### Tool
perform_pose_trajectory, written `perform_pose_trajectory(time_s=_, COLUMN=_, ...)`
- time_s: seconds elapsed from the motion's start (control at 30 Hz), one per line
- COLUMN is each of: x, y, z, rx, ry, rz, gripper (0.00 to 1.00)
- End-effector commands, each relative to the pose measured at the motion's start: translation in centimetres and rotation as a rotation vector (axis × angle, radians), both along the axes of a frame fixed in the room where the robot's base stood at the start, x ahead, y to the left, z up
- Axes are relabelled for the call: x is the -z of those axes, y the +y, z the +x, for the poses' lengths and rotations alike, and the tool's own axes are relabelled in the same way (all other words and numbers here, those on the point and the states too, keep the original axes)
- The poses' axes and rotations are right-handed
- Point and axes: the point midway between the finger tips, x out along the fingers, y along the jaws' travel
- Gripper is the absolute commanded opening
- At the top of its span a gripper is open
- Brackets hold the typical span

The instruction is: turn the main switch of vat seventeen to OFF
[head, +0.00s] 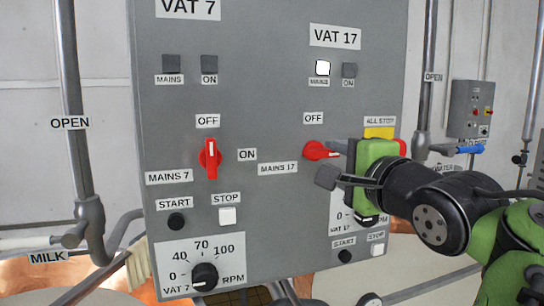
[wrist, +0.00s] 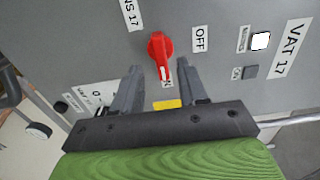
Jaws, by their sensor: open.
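The red main switch of vat seventeen (head: 320,151) is on the grey panel, beside the MAINS 17 label (head: 277,168) and below its OFF label (head: 313,118). Its handle lies about level, pointing right, away from OFF. The vat 17 MAINS lamp (head: 322,68) is lit white; its ON lamp (head: 349,70) is dark. My gripper (head: 332,163) is open at the switch. In the wrist view the switch (wrist: 158,47) shows its white-marked handle end between my fingertips (wrist: 159,67). I cannot tell whether they touch it. My gripper hides the ON label in the head view.
The red vat 7 switch (head: 210,158) stands upright at OFF, to the left. A red ALL STOP button (head: 403,147) on a yellow plate (head: 379,132) is partly hidden behind my gripper. START (head: 344,256) and STOP (head: 377,250) buttons sit below. Pipes flank the panel.

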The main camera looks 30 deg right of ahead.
Motion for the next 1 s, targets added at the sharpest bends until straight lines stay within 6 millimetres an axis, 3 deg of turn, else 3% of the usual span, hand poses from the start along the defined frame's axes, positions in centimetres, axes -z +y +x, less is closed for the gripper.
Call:
perform_pose_trajectory(time_s=0.2, x=-0.1, y=-1.2, z=3.8, rx=0.0, ry=0.001, rz=-0.001, gripper=0.43)
perform_pose_trajectory(time_s=0.53, x=0.0, y=-1.3, z=4.6, rx=0.001, ry=0.001, rz=-0.001, gripper=0.43)
perform_pose_trajectory(time_s=0.8, x=0.0, y=-1.3, z=4.6, rx=0.001, ry=0.001, rz=-0.001, gripper=0.03)
perform_pose_trajectory(time_s=1.0, x=0.0, y=-1.3, z=4.6, rx=0.0, ry=0.002, rz=-0.003, gripper=0.0)
